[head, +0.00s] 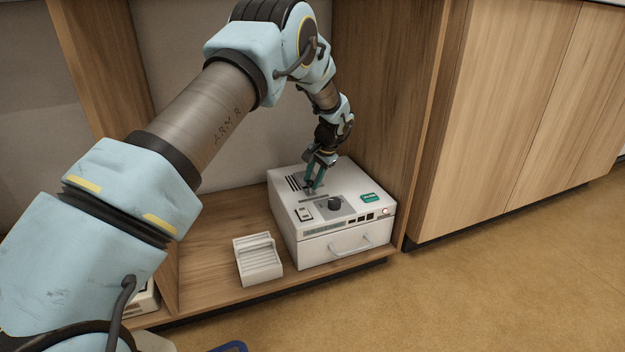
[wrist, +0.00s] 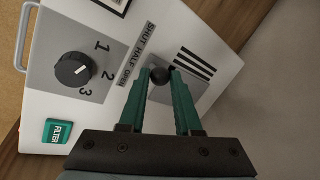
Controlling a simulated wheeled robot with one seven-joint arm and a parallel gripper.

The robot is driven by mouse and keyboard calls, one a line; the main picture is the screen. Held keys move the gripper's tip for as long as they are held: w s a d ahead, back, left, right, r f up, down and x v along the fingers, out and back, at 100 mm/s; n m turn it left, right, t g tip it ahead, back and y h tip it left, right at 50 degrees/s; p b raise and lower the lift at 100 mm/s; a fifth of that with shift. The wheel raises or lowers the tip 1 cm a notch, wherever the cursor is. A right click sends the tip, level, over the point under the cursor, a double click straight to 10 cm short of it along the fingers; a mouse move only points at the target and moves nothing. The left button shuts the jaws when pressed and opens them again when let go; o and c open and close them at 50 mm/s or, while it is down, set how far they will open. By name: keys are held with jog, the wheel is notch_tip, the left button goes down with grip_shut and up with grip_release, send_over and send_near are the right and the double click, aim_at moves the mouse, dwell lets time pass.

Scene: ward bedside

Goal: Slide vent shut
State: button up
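The vent is a slider on the white unit's (head: 345,220) top, with dark vent slots (wrist: 192,61) beside it. The vent slider has a round black knob (wrist: 160,75), next to a strip label (wrist: 137,52) reading SHUT, HALF, OPEN. The knob is alongside the HALF to OPEN part; its exact setting is hard to tell. My gripper (head: 310,186) reaches down to the unit's top. In the wrist view its two green fingers (wrist: 159,78) flank the knob closely, with no clear gap. The slider's lower part is hidden behind the fingers.
A dial (wrist: 73,69) marked 1, 2, 3 and a green FILTER label (wrist: 57,131) are on the same top. A white ribbed tray (head: 258,260) stands left of the unit on the wooden shelf (head: 207,270). A wooden side panel (head: 385,110) rises close behind and right.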

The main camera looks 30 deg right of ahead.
grip_shut()
dwell(0.9)
